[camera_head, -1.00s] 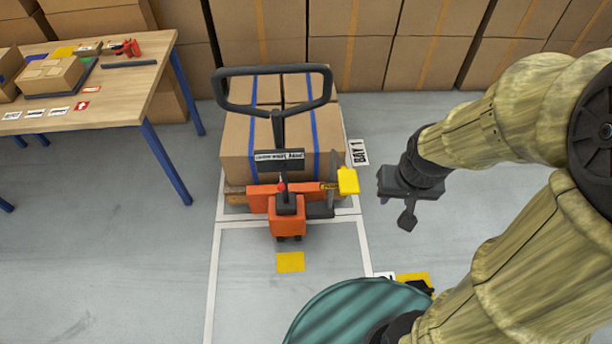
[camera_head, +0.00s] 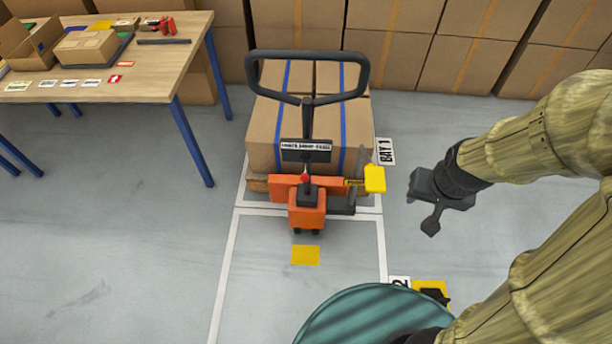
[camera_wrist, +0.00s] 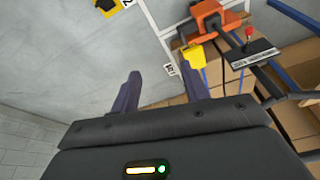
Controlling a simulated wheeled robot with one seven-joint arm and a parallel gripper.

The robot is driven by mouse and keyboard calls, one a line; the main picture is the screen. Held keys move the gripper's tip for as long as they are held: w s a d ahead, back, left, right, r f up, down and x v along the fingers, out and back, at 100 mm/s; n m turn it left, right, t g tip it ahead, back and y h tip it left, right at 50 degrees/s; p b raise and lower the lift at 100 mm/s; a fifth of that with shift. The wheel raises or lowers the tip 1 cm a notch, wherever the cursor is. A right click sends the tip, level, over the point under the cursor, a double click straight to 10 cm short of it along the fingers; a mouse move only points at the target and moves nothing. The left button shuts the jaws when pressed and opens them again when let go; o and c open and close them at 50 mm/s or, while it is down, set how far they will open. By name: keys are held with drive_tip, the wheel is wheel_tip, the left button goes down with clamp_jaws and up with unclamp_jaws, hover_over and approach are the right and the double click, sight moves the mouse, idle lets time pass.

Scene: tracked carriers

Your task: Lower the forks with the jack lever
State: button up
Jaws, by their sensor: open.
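The orange pallet jack (camera_head: 308,210) stands at the bay, with a black loop handle (camera_head: 308,98) rising above it. A lever with a yellow end (camera_head: 375,179) sticks out on the jack's right side, and its yellow end also shows in the wrist view (camera_wrist: 194,57). A red knob (camera_head: 305,179) sits on the jack's head. My gripper (camera_head: 420,212) is to the right of the yellow end, apart from it. In the wrist view my gripper (camera_wrist: 163,82) has its fingers spread and nothing between them. The forks are hidden under the load.
Stacked cartons (camera_head: 268,137) with blue straps sit on a wooden pallet (camera_head: 258,184) beyond the jack. A wooden table (camera_head: 187,60) with boxes stands at the left. Cartons line the back wall. Grey floor (camera_head: 130,240) is clear at the left. A yellow square (camera_head: 306,255) marks the floor.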

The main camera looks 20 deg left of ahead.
drive_tip(key=w+a+f+t+b, duration=0.3)
drive_tip(key=w+a+f+b, duration=0.2)
drive_tip(key=a+f, duration=0.5)
drive_tip(key=w+a+f+t+b, duration=0.2)
drive_tip(key=w+a+f+b, duration=0.35)
drive_tip(key=f, duration=0.85)
drive_tip(key=s+a+f+n+t+y+b, duration=0.1)
drive_tip(key=s+a+f+n+t+y, duration=0.1)
drive_tip(key=s+a+n+t, duration=0.25)
drive_tip(key=s+a+f+n+t+y, duration=0.1)
drive_tip(key=s+a+f+t+y, duration=0.15)
drive_tip(key=s+a+t, duration=0.4)
drive_tip(key=g, duration=0.2)
approach(305, 171)
drive_tip(key=shift+h, duration=0.45)
drive_tip(key=x, duration=1)
drive_tip(key=shift+s+a+f, duration=0.1)
drive_tip(key=shift+a+f, duration=0.05)
drive_tip(key=shift+a, duration=0.05)
